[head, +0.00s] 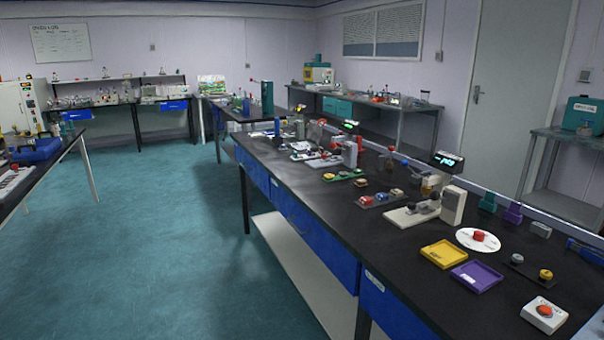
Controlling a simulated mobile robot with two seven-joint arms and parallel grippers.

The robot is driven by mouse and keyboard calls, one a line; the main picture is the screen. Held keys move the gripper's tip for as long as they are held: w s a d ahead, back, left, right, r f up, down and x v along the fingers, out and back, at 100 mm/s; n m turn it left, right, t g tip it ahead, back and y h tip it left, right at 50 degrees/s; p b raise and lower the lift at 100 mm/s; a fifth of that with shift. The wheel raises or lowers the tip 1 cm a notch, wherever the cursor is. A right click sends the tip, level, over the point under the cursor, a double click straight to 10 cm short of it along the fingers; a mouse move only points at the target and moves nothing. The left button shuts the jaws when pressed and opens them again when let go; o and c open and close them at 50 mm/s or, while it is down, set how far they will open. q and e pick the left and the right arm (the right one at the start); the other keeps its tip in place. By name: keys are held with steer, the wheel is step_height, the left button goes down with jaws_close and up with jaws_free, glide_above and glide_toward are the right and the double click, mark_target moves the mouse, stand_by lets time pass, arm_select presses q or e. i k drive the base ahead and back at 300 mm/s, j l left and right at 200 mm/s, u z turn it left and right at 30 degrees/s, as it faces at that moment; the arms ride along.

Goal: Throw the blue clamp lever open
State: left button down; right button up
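I cannot make out a blue clamp lever for certain in the head view. A blue device (38,150) sits on the bench at the left edge, too small to show any lever clearly. Another blue object (583,250) lies at the far right edge of the long bench, partly cut off by the frame. Neither of my grippers is in view.
The long black bench (400,265) carries several small instruments, a yellow tray (443,254), a purple tray (477,276) and a white box with a red button (544,314). The teal floor (185,250) between the left and right benches is clear.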

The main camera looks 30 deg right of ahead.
mark_target(404, 164)
steer(key=i+u, duration=0.15)
steer(key=i, duration=0.55)
steer(key=i+l+u, duration=0.2)
steer(key=i, duration=0.45)
steer(key=i+u, duration=0.15)
steer(key=i, duration=0.75)
steer(key=u, duration=7.9)
